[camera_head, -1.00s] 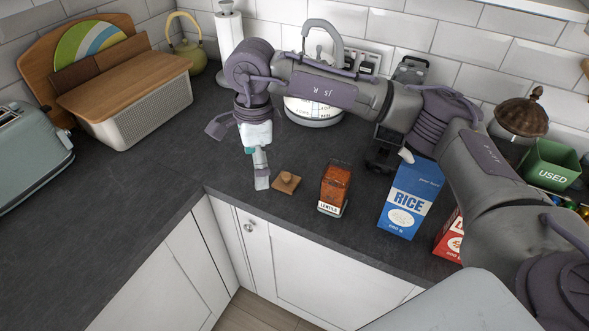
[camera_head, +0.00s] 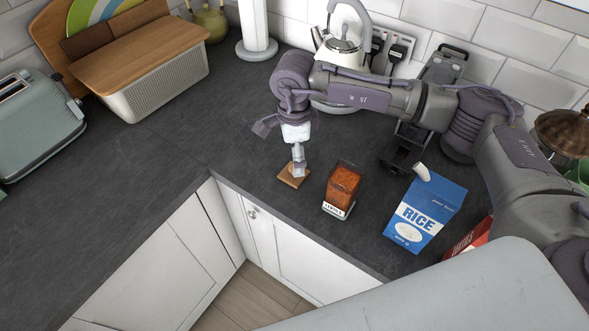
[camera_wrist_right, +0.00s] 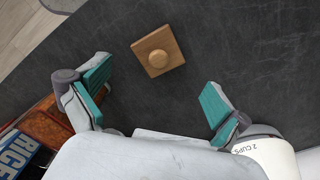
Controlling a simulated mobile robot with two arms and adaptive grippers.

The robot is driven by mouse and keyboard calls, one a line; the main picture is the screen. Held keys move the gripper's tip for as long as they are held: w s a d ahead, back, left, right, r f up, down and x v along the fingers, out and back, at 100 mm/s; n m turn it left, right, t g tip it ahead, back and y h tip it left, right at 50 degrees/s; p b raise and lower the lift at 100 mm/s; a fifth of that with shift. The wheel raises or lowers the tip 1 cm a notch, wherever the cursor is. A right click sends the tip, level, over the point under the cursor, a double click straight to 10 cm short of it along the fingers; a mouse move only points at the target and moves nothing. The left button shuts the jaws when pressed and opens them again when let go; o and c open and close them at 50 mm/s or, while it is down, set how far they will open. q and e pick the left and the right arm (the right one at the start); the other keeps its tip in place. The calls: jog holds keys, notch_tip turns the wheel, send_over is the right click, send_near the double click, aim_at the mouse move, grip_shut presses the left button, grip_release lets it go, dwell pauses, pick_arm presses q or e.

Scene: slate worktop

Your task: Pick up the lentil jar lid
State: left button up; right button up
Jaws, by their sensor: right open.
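The lentil jar lid (camera_head: 293,176) is a small square wooden lid with a round knob, lying flat on the dark worktop to the left of the lentil jar. It also shows in the right wrist view (camera_wrist_right: 158,51), apart from the fingers. The lentil jar (camera_head: 342,189) is open-topped, with orange lentils inside and a label at the bottom. My right gripper (camera_head: 298,168) points down over the lid and partly covers it in the head view. In the right wrist view its teal-padded fingers (camera_wrist_right: 155,95) are wide apart with nothing between them. My left gripper is not in view.
A blue rice box (camera_head: 425,214) stands right of the jar, with a red box (camera_head: 470,238) beside it. A kettle (camera_head: 340,45) and a black stand (camera_head: 425,100) are behind my right arm. The worktop (camera_head: 190,140) left of the lid is clear.

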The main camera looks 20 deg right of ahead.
notch_tip(320, 180, down, 4)
jog(key=shift+s+a+f+p, duration=0.1)
jog(key=shift+s+p, duration=0.05)
jog(key=shift+p, duration=1.1)
jog(key=shift+f, duration=0.5)
jog(key=c, duration=0.5)
jog(key=shift+s, duration=0.15)
jog(key=c, duration=1.4)
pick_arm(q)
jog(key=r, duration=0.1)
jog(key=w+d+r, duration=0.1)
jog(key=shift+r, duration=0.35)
pick_arm(e)
grip_shut()
jog(key=shift+f, duration=0.1)
